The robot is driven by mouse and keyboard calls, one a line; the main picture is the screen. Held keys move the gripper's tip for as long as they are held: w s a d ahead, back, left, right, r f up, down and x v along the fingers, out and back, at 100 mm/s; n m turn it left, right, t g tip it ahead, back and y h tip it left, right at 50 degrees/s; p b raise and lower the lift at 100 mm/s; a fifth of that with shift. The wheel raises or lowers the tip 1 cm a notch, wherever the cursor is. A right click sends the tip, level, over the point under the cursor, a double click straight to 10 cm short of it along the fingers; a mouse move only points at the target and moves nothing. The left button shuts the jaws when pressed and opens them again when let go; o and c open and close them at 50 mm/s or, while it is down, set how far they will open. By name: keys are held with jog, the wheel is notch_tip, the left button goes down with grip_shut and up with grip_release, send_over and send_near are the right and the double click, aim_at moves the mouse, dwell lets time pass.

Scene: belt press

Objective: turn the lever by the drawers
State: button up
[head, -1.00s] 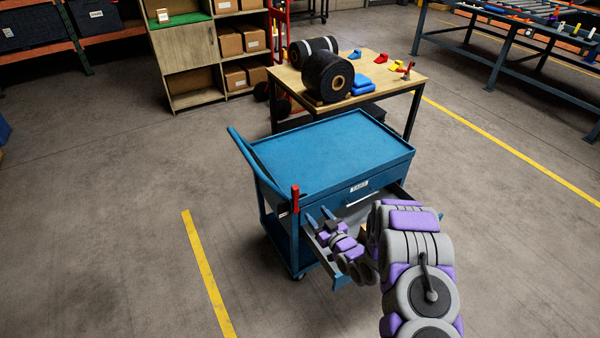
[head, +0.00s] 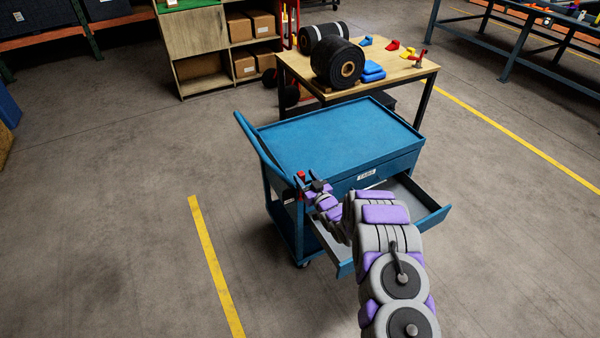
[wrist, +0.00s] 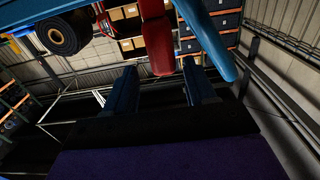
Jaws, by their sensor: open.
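The red lever (head: 301,178) stands at the left front corner of the blue drawer cart (head: 340,140), beside the drawers. It also shows in the wrist view (wrist: 158,45), upright ahead of my fingers and roughly between them. My gripper (head: 318,186) is at the lever, its fingers partly hiding it in the head view. In the wrist view my gripper (wrist: 160,85) has its two fingers spread apart. I cannot tell whether either finger touches the lever. The lower drawer (head: 425,208) is pulled out, and my arm passes over it.
The cart's blue push handle (head: 258,145) runs close to the left of the lever. A wooden table (head: 400,76) with black rolls (head: 337,62) and coloured parts stands behind the cart. The floor left of the cart is clear.

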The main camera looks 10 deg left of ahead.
aim_at(299, 171)
jog(key=x, duration=0.4)
jog(key=shift+a+b, duration=0.35)
jog(key=shift+a, duration=0.2)
jog(key=shift+w, duration=0.2)
jog(key=shift+d, duration=0.2)
jog(key=shift+c, duration=0.4)
jog(key=shift+a, duration=0.2)
jog(key=c, duration=0.4)
grip_shut()
